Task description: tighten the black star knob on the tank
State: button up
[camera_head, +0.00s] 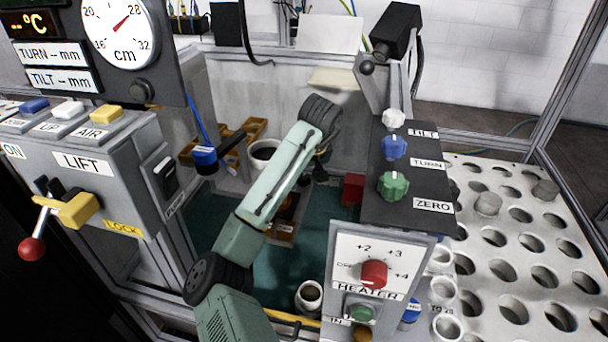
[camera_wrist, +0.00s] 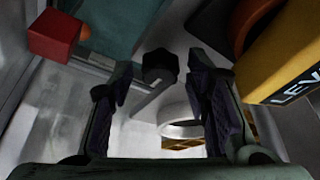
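The black star knob (camera_wrist: 160,64) shows in the wrist view, near the upper middle, on a short stem beside a pale grey surface that looks like part of the tank. My gripper (camera_wrist: 161,80) is open, its dark fingers apart to the left and right. The knob appears in the gap, at or just beyond the fingertips; I cannot tell whether it is between them. No contact shows. In the head view my gripper (camera_head: 321,165) is mostly hidden behind my arm, over the teal-floored tank (camera_head: 325,215), and I cannot make out the knob.
A red block (camera_wrist: 55,35) and a yellow labelled block (camera_wrist: 285,55) flank the knob. A white ring (camera_wrist: 182,122) lies below it. The heater box (camera_head: 375,270) and green-knobbed panel (camera_head: 400,205) stand right of my arm. The LIFT box (camera_head: 85,185) stands left.

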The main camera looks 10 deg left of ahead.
jog(key=c, duration=0.9)
jog(key=shift+o, duration=0.2)
